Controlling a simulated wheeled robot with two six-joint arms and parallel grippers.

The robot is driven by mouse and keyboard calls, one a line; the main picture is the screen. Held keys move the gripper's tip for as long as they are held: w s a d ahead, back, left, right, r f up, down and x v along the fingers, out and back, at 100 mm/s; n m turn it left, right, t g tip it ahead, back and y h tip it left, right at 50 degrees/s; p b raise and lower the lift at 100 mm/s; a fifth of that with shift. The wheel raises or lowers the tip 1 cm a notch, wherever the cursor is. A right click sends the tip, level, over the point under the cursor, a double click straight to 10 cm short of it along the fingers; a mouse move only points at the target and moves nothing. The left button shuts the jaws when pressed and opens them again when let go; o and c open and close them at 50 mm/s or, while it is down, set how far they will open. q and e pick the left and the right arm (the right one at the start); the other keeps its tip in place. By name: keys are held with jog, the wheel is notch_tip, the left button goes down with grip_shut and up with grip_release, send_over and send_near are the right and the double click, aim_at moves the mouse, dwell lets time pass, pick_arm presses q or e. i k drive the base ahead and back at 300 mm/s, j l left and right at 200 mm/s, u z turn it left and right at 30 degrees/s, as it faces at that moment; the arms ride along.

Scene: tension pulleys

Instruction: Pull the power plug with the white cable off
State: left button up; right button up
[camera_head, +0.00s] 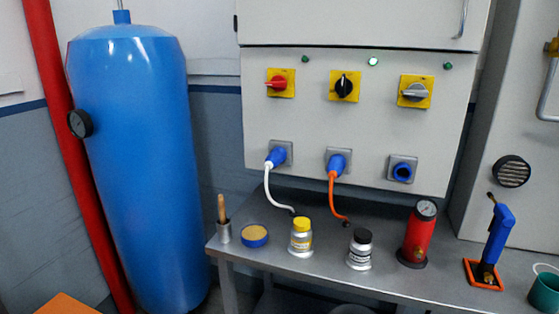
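A blue plug (276,156) with a white cable (268,184) sits in the left of three sockets low on the grey cabinet front. The white cable hangs down from it to the metal bench behind the yellow-lidded bottle. A second blue plug (336,163) with an orange cable (332,195) sits in the middle socket. Neither of my grippers shows in the head view.
On the metal bench (285,262) stand a cup with a brush (223,232), a blue tin (254,236), a yellow-lidded bottle (301,243), a black-lidded bottle (360,255), a red cylinder with a gauge (417,236) and a blue tool (497,236). A blue tank (135,160) stands left.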

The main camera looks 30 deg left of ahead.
aim_at(275, 158)
jog(key=i+u, duration=0.25)
jog(key=u, duration=0.25)
jog(key=i+l+u, duration=0.15)
jog(key=u, duration=0.3)
jog(key=i+l+u, duration=0.2)
jog(key=u, duration=0.3)
jog(key=i+l, duration=0.35)
jog(key=i+l+u, duration=0.1)
jog(key=i+l, duration=0.25)
jog(key=l, duration=0.25)
